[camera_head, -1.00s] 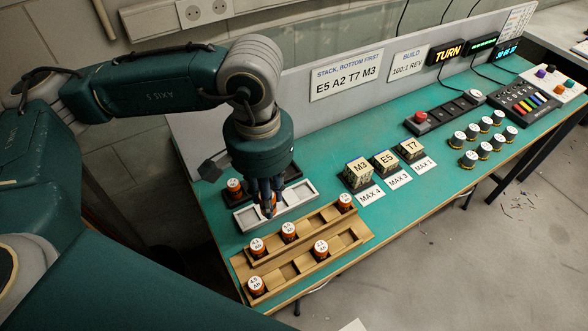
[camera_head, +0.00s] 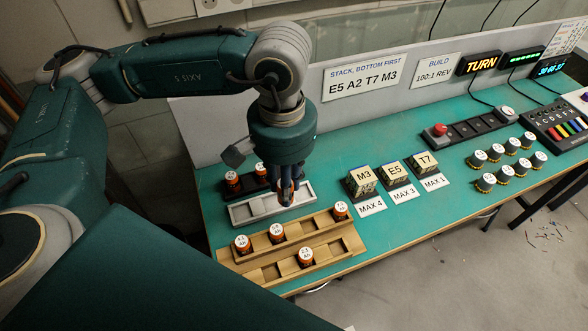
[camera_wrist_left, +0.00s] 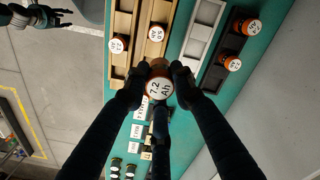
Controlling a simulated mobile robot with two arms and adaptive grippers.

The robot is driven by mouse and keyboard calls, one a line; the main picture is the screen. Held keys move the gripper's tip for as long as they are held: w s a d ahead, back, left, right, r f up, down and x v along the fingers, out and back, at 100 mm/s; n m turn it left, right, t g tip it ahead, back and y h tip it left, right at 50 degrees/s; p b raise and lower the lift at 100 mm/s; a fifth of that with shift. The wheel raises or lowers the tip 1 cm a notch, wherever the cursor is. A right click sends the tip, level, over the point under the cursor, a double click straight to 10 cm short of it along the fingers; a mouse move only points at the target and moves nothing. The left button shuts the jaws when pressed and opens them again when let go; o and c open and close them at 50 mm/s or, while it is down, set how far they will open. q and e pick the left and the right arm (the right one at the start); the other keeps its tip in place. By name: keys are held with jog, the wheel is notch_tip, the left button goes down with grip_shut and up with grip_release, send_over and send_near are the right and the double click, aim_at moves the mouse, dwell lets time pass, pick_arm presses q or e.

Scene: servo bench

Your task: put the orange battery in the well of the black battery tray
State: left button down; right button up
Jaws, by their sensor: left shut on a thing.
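My left gripper (camera_head: 286,197) points down over the right part of the grey tray. In the left wrist view its fingers (camera_wrist_left: 156,84) are shut around an orange battery (camera_wrist_left: 159,88) with a white top marked 7.2 Ah. The held battery is mostly hidden by the fingers in the head view. The black battery tray (camera_wrist_left: 210,77) lies behind the grey one, partly hidden by my gripper in the head view. Two orange batteries stand in it, one at left (camera_head: 232,181) and one further right (camera_head: 262,170). My right gripper (camera_wrist_left: 52,16) shows at the wrist view's top left, jaws unclear.
The grey tray (camera_head: 243,218) has empty compartments. The wooden rack (camera_head: 262,243) in front holds several orange batteries. Labelled blocks (camera_head: 361,180) stand to the right. A button panel (camera_head: 470,130) and several capped cylinders (camera_head: 496,168) are further right. Green bench is clear between them.

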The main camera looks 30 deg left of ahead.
pick_arm(q)
jog(key=shift+w+a+r+n, duration=0.2)
jog(key=shift+w+n, duration=0.1)
jog(key=shift+n, duration=0.3)
jog(key=shift+w+a+r+n, duration=0.1)
jog(key=shift+w+a+n, duration=0.15)
jog(key=shift+n, duration=0.35)
jog(key=w+a+r+m, duration=0.3)
jog(key=w+m, duration=0.5)
jog(key=m, duration=0.9)
jog(key=w+a+r+m, duration=0.2)
jog(key=w+a+m, duration=0.35)
jog(key=m, duration=1.15)
jog(key=f+p, duration=0.1)
jog(key=f, duration=0.5)
jog(key=w+d+f+p, duration=0.1)
jog(key=f, duration=0.5)
jog(key=f+p, duration=0.2)
jog(key=f, duration=0.5)
jog(key=shift+w+d+f, duration=0.1)
jog(key=shift+w+d, duration=0.2)
jog(key=shift+w, duration=0.05)
jog(key=shift+f, duration=0.25)
pick_arm(e)
jog(key=r, duration=0.4)
jog(key=shift+s+a+r, duration=0.1)
jog(key=shift+s, duration=0.2)
